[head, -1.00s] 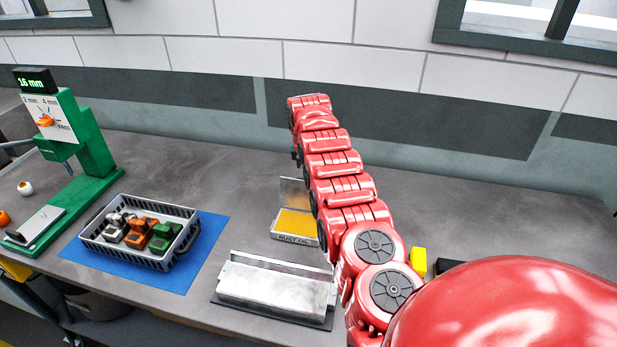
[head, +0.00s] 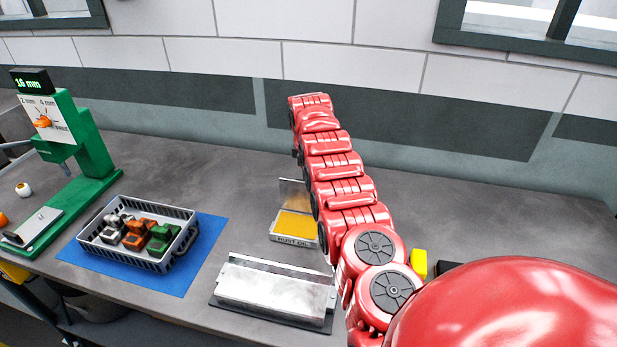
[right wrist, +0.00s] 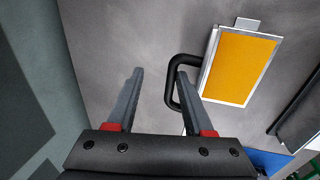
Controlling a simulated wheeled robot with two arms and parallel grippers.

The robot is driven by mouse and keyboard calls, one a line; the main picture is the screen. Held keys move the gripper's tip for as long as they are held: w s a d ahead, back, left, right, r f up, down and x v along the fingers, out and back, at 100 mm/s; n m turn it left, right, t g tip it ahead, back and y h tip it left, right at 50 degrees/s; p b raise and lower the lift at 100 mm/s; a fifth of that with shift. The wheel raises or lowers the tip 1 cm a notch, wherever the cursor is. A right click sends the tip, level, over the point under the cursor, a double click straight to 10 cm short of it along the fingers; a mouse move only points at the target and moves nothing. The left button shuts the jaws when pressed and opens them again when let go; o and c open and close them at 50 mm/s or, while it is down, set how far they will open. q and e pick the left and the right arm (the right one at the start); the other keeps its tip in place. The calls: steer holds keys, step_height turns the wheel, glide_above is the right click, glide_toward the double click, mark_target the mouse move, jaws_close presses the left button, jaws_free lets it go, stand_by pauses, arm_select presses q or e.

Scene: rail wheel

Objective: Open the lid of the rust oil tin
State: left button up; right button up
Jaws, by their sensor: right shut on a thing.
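The rust oil tin (head: 293,240) stands on the bench with its lid (head: 295,193) raised at the back, showing the yellow inside. In the right wrist view the tin's yellow face (right wrist: 240,68) is to the right, with the lid edge-on along its left side. A black handle (right wrist: 186,60) sticks out there. My right gripper (right wrist: 157,80) is at this handle, which passes by its right finger; the exact contact is hard to see. In the head view my red right arm hides that gripper. My left gripper is not in view.
A grey basket (head: 135,258) with several small coloured parts stands on a blue mat (head: 205,262). A green gauge machine (head: 75,150) is at the left. A metal block (head: 275,287) lies in front of the tin. A yellow block (head: 418,262) is right of my arm.

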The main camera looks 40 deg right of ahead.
steer(key=shift+s, duration=0.1)
steer(key=shift+f, duration=0.1)
steer(key=b+v, duration=0.2)
steer(key=v, duration=1.5)
steer(key=shift+a+r, duration=0.15)
steer(key=shift+r, duration=0.15)
